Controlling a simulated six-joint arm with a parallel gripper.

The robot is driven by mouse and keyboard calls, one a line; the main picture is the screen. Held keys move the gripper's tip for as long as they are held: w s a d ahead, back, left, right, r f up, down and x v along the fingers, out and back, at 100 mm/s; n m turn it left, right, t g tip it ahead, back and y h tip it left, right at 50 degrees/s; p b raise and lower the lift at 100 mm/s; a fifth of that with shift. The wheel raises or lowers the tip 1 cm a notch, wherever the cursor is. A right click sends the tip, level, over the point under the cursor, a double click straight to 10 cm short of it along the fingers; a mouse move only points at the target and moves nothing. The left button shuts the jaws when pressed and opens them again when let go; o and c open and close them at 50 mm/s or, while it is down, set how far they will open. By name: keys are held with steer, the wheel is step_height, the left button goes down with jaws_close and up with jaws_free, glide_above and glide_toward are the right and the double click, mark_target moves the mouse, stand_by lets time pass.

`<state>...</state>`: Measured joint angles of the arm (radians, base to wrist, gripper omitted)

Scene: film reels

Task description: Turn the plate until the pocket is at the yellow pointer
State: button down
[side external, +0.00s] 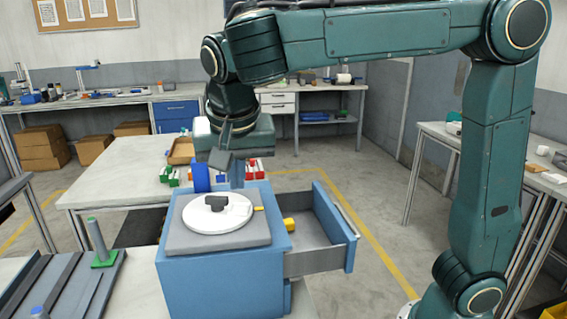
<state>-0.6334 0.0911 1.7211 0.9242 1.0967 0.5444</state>
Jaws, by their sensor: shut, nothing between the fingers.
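The round white plate (203,222) lies on a grey square base (190,243) on top of a blue cabinet (215,285). A dark block (215,203) stands near its middle. A faint pale green mark shows on the plate's right part; I cannot tell whether it is the pocket. The small yellow pointer (258,209) is at the plate's right edge. My gripper (222,159) is shut and empty, above and behind the plate, apart from it.
An open drawer (318,255) with a yellow object (290,224) inside juts out right of the cabinet. A blue upright block (201,177) stands behind the plate. A green-based post (99,243) stands at left. White tables surround the area.

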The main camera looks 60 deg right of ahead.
steer(key=s+d+n+t+y, duration=0.1)
steer(key=s+d+n+y, duration=0.1)
steer(key=s+d+n, duration=0.55)
steer(key=s+d+f, duration=0.2)
steer(key=s, duration=0.3)
steer(key=s+d+f+n+t+y, duration=0.1)
steer(key=s+d+f, duration=0.1)
steer(key=s, duration=0.4)
steer(key=shift+f, duration=0.55)
steer(key=c, duration=2.1)
jaws_free()
steer(key=shift+n, duration=0.25)
steer(key=o, duration=0.7)
steer(key=shift+w+r, duration=0.2)
steer(key=shift+c, duration=0.2)
steer(key=w+a+r+n+g, duration=0.1)
steer(key=w+r, duration=0.4)
steer(key=w, duration=0.2)
steer(key=w+a+r+n+g, duration=0.1)
steer(key=w+r+n, duration=0.1)
steer(key=w+r, duration=0.4)
steer(key=w+a+n+g, duration=0.1)
steer(key=w+a, duration=0.1)
steer(key=w, duration=0.6)
steer(key=w+a+f+n+g, duration=0.1)
steer(key=w+a+g, duration=0.1)
steer(key=w, duration=0.6)
steer(key=shift+a+f+n, duration=0.15)
steer(key=shift+a+n, duration=0.1)
steer(key=shift+n, duration=0.05)
